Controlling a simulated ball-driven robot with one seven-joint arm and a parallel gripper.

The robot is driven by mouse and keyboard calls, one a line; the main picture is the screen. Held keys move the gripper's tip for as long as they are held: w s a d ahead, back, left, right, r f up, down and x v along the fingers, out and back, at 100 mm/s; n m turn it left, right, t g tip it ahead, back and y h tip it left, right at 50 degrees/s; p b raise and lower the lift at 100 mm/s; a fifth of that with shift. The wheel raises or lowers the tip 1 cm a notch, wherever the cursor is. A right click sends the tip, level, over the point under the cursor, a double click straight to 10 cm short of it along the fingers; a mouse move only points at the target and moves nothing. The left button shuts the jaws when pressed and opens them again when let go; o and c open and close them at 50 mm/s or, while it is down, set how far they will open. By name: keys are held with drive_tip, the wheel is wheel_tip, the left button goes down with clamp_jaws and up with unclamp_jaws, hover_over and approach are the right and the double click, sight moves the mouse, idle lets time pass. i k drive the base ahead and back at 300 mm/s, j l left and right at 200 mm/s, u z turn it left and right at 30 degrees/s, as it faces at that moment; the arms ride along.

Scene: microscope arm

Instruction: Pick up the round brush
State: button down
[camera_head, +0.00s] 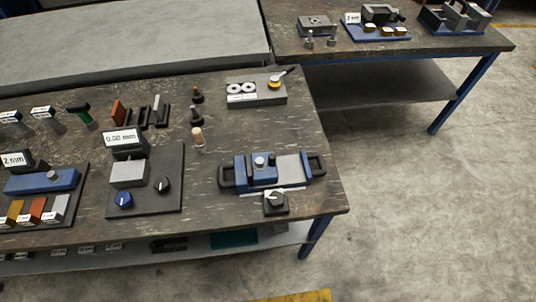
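I cannot tell for sure which thing is the round brush. A small upright piece with a rounded pinkish top and paler body (198,139) stands on the dark worn workbench (215,210), right of the 0.00 mm display unit, and may be it. Two small dark upright pieces, one with a tan tip (197,95) and one nearer (196,115), stand in a line behind it. They are too small to make out as brushes or not. My gripper is not in view, and nothing is seen touching these pieces.
The display unit (127,170) with a blue knob stands left of the pale piece. A blue fixture with black handles (262,168) lies to the right, with a small black knob box (276,203) before it. A gauge plate (257,91) is behind. Open floor lies right.

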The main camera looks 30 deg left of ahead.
sight(200, 142)
drive_tip(key=j+u, duration=0.1)
drive_tip(key=u, duration=0.3)
drive_tip(key=j+u, duration=0.1)
drive_tip(key=u, duration=0.25)
drive_tip(key=i+j+u, duration=0.1)
drive_tip(key=u, duration=0.3)
